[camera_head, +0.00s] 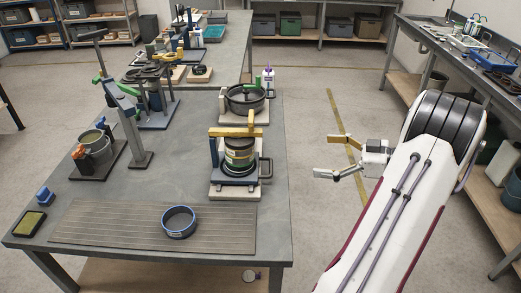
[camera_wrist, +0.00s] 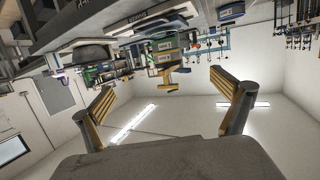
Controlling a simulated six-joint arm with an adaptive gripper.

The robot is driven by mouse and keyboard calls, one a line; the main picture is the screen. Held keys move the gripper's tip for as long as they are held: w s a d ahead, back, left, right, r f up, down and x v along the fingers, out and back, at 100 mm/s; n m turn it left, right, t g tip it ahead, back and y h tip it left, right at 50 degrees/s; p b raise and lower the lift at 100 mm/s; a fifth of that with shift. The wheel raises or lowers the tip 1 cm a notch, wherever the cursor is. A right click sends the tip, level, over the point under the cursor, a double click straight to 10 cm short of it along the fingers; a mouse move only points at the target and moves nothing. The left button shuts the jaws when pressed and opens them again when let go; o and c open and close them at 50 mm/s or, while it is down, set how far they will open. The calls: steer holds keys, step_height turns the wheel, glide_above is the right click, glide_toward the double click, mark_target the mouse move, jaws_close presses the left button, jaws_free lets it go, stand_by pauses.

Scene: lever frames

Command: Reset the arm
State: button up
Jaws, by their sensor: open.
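My gripper (camera_head: 328,157) is open and empty, to the right of the table's right edge in the head view. Its two fingers are spread apart, with clear air between them and the nearest lever frame. In the wrist view, the open gripper (camera_wrist: 168,108) shows its yellow-ridged fingers on both sides, with nothing between them. A lever frame with a yellow top bar and a stack of round sieves (camera_head: 239,155) stands on the table, left of my gripper. The wrist view is upside down, with the table's things along its top.
The grey table (camera_head: 180,180) carries a slatted mat (camera_head: 110,225), a blue-rimmed sieve (camera_head: 179,221), a round pot (camera_head: 245,99) and several stands at the left. Another bench (camera_head: 490,75) runs along the right wall. Open floor (camera_head: 330,215) lies between the table and my arm.

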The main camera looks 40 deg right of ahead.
stand_by(0.4)
steer(key=x, duration=1)
stand_by(1.3)
steer(key=v, duration=1)
stand_by(0.7)
